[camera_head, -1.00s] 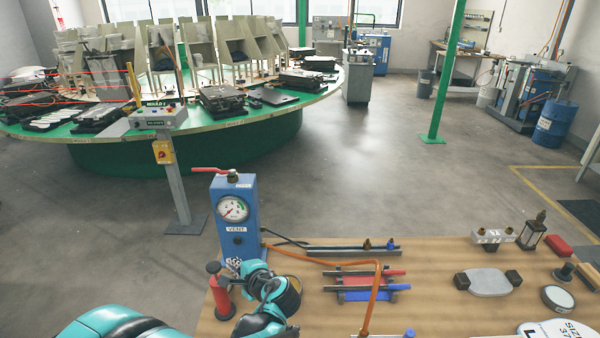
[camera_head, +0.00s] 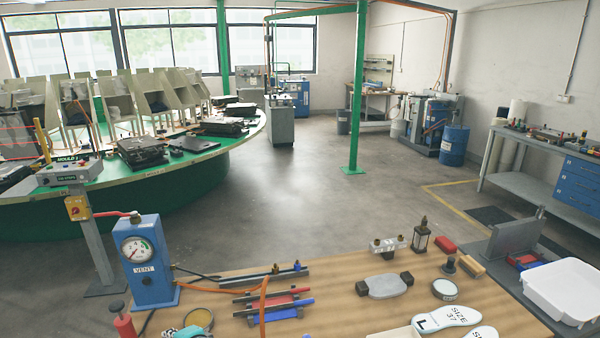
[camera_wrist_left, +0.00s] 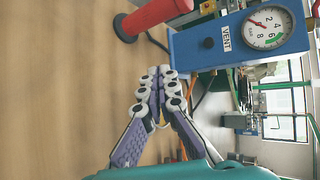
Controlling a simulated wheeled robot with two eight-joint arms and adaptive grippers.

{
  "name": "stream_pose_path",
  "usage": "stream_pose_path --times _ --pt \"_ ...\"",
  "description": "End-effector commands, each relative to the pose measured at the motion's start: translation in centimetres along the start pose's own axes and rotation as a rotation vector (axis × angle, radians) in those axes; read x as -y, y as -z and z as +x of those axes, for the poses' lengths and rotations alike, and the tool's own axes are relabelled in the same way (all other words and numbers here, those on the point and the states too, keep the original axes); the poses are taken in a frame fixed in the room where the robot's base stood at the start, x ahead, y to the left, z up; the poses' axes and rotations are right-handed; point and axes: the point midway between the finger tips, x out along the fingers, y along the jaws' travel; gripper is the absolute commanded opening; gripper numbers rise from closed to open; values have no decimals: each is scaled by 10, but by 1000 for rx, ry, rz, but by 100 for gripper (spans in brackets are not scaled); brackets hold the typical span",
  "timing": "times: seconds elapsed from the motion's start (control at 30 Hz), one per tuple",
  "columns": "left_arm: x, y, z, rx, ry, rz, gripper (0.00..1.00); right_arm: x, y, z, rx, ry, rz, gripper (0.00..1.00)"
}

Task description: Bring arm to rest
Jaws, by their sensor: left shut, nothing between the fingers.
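My left gripper (camera_wrist_left: 163,98) shows in the left wrist view with its purple, white-knuckled fingers closed together and nothing between them. It is over the wooden table top (camera_wrist_left: 60,90), close to the blue vent box (camera_wrist_left: 205,45) with its pressure gauge. In the head view only a small teal part of my left arm shows at the bottom edge, and the fingers are hidden or outside the picture. My right gripper is in neither view.
In the head view the vent box (camera_head: 148,262) and red cylinder (camera_head: 123,325) stand at the table's left. A white tray (camera_head: 567,288) is at right. Open floor lies behind.

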Motion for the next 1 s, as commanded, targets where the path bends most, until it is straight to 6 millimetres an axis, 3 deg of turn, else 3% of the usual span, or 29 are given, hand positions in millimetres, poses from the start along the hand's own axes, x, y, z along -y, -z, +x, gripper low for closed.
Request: stream_pose_path --times 0.27,0.47,0.57,0.8,1.0 --pt "-12 -8 -20 -64 -104 -152 0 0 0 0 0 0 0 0" --pt "-29 -14 -48 -130 -230 -334 0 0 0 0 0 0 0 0" --pt "-42 -18 -70 -170 -324 -467 0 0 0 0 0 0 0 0" --pt "-83 -22 -143 -260 -617 -875 0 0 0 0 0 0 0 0" --pt "-100 -20 -179 -286 -767 -1070 0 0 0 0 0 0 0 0"
